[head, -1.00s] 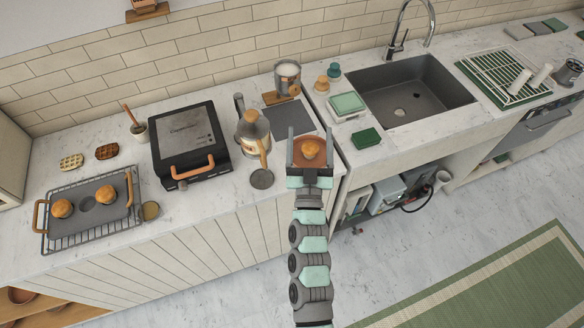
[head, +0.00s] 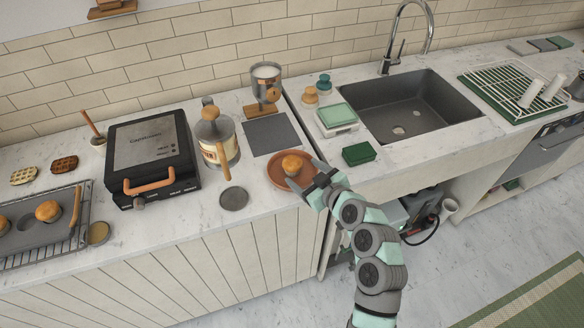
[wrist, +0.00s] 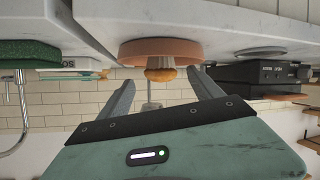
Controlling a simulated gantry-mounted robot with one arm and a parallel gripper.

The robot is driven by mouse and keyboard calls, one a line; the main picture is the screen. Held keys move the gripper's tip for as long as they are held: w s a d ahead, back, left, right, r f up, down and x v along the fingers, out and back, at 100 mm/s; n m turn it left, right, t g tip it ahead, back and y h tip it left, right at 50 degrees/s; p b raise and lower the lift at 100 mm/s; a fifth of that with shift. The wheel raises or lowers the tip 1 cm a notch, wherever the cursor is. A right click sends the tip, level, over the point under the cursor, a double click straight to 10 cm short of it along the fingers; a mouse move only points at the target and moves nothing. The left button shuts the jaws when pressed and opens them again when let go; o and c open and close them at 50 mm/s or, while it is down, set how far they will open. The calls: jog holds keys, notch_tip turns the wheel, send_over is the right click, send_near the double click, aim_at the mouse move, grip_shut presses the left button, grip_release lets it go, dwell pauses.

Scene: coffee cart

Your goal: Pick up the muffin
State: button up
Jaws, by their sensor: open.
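A golden-brown muffin (head: 292,165) sits on a round terracotta plate (head: 279,181) near the counter's front edge. My gripper (head: 313,181) is open and empty at the front right of the plate, its fingers pointing toward the muffin. The wrist view appears upside down. There the muffin (wrist: 160,74) shows ahead, between the two spread fingers of my gripper (wrist: 160,84), with the plate (wrist: 160,48) above it in the picture. I cannot tell whether a finger touches the plate. Another muffin (head: 48,211) sits in the baking tin at the left.
A French press (head: 215,145) and a dark round disc (head: 233,198) stand left of the plate. A grey mat (head: 270,134) lies behind it. A waffle iron (head: 150,155) stands farther left.

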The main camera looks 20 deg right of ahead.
aim_at(297, 168)
jog(key=shift+x, duration=3.5)
jog(key=shift+r, duration=0.1)
jog(key=shift+c, duration=0.2)
jog(key=c, duration=1.3)
jog(key=shift+c, duration=0.2)
jog(key=shift+r, duration=0.1)
